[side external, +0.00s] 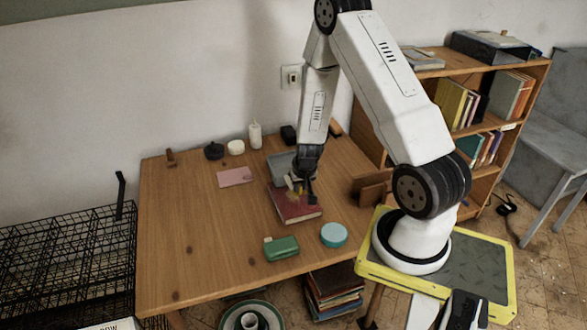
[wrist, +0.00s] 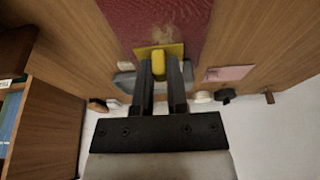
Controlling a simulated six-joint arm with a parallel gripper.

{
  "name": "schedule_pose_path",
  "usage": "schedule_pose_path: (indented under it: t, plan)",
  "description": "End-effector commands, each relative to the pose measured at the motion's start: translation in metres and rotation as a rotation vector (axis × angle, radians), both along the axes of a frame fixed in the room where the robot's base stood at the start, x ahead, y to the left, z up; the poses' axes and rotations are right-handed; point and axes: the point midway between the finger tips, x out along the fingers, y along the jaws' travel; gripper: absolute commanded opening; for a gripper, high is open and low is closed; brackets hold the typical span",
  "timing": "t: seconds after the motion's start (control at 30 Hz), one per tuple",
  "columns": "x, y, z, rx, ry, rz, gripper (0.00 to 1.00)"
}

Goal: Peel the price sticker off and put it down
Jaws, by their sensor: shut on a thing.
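A dark red book (side external: 296,206) lies on the wooden desk; its cover also fills the top middle of the wrist view (wrist: 155,18). The price sticker (wrist: 175,49) is a flat yellow square with a raised yellow tab, seen against the book's cover. My gripper (wrist: 160,80) is shut on the sticker's tab, one dark finger on each side. In the side view my gripper (side external: 300,186) points down just over the book's far part and hides most of the sticker. I cannot tell whether the sticker still touches the cover.
A grey tray (side external: 280,161) lies behind the book. A pink card (side external: 235,177), a green box (side external: 281,249) and a light blue round tin (side external: 334,234) lie around it. A white candle (side external: 255,136) stands at the back. The desk's left part is clear.

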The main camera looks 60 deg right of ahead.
Motion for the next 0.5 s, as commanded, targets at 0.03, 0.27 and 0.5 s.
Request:
schedule_pose_path:
  t: [0.03, 0.27, 0.5]
  plan:
    - [-0.0001, 0.0001, 0.0009, 0.000, 0.000, 0.000, 0.00]
    - [0.0000, 0.0001, 0.0012, 0.000, 0.000, 0.001, 0.00]
    - [0.0027, 0.0027, 0.0033, 0.001, -0.002, 0.011, 0.00]
